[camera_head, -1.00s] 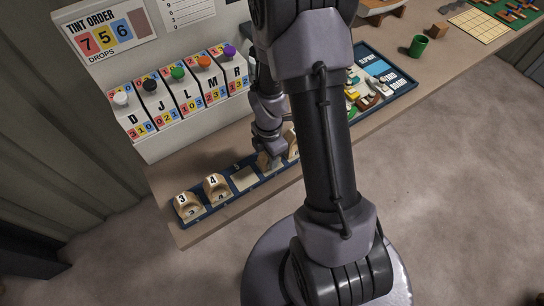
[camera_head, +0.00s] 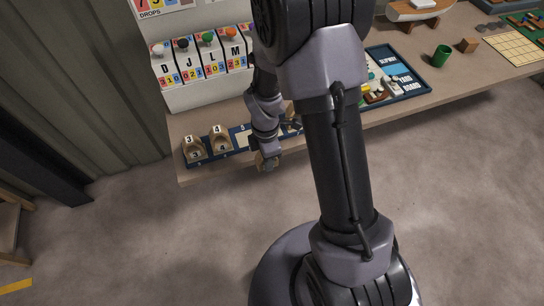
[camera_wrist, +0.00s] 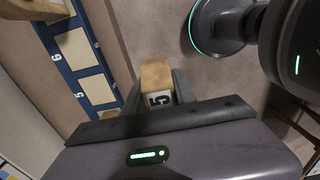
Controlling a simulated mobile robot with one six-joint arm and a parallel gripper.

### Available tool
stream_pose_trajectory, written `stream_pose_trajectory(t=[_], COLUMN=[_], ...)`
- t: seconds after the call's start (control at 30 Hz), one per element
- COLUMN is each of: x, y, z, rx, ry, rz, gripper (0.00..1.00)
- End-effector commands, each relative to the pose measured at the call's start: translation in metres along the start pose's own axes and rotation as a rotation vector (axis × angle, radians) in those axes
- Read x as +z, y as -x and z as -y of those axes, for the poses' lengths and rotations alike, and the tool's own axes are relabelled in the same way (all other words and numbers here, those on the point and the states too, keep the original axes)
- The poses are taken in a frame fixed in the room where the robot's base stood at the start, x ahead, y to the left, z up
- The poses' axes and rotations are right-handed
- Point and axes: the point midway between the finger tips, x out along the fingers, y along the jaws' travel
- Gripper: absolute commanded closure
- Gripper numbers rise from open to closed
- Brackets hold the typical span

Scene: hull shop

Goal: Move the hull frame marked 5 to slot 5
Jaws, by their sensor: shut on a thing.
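The hull frame marked 5 (camera_wrist: 157,74) is a tan wooden block with a white label. My gripper (camera_wrist: 156,92) is shut on it in the wrist view. In the head view my gripper (camera_head: 267,161) is just off the front edge of the bench, with the frame mostly hidden. The blue slot rack (camera_head: 231,154) lies along the bench. Its slot 5 (camera_wrist: 97,89) shows as a bare pale pad, as does slot 6 (camera_wrist: 72,48) beside it. The held frame is apart from the rack, to its right in the wrist view.
Frames marked 3 (camera_head: 194,148) and 4 (camera_head: 221,139) stand in the rack's left end. Lettered dispensers (camera_head: 184,62) stand behind it. A blue tray (camera_head: 412,82) and a green cup (camera_head: 440,56) are farther right.

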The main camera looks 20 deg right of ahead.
Motion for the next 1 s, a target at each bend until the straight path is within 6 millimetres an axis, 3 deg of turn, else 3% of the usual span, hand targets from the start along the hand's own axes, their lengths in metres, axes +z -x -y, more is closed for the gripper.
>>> stream_pose_trajectory(t=[0.27,0.7,1.0], x=[0.000,0.000,0.003], y=[0.003,0.072,0.069], z=[0.000,0.000,0.002], rx=[0.000,0.000,-0.002], ry=[0.000,0.001,0.000], rz=[0.000,0.000,0.000], gripper=[1.00,1.00,1.00])
